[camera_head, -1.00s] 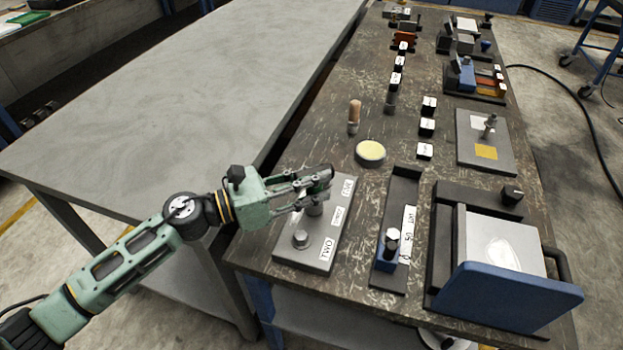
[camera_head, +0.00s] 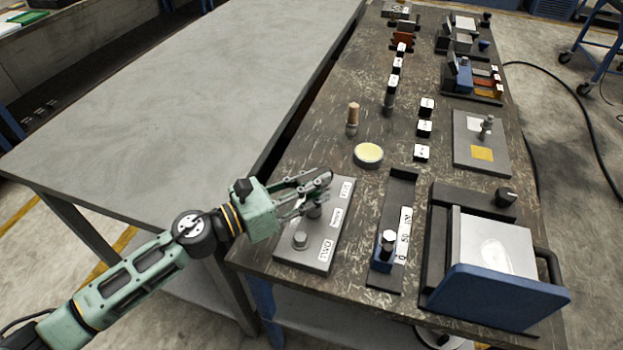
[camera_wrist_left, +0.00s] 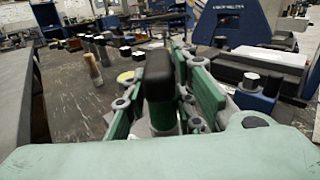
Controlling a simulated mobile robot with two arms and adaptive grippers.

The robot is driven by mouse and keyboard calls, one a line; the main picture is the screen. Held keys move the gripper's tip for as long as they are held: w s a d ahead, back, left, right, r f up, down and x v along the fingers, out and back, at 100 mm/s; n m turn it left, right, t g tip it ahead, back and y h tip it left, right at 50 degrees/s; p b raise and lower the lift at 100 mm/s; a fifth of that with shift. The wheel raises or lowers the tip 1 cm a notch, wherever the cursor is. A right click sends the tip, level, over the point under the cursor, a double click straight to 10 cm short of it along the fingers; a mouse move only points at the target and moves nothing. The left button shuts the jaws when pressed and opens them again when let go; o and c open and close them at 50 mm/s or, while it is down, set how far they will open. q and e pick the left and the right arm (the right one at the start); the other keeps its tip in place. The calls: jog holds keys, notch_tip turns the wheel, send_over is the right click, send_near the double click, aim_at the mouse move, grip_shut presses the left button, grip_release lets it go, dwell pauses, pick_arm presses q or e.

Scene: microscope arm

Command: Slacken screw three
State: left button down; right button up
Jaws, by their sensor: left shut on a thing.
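A grey plate (camera_head: 318,262) with white labels lies near the front left of the dark bench. A short metal screw (camera_head: 300,240) stands on it beside the label "TWO" (camera_head: 325,250). Another screw (camera_head: 315,211) stands farther back, beside the middle label (camera_head: 336,217), which is too small to read surely. My left gripper (camera_head: 322,190) reaches over the plate's back half, shut on a screw there. My right gripper is not in view.
Right of the plate is a dark stand with a blue slider (camera_head: 383,257) and scale. A blue and grey box (camera_head: 494,270) stands farther right. The grey table (camera_head: 190,100) at left is clear.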

pick_arm(q)
jog(key=shift+r+n+t+y+p, duration=0.25)
jog(key=shift+n+t+y+p, duration=0.3)
jog(key=shift+t+p, duration=0.25)
jog(key=shift+n+t+y+p, duration=0.35)
jog(key=shift+n+t+p, duration=0.15)
jog(key=shift+p, duration=0.15)
jog(key=shift+f, duration=0.1)
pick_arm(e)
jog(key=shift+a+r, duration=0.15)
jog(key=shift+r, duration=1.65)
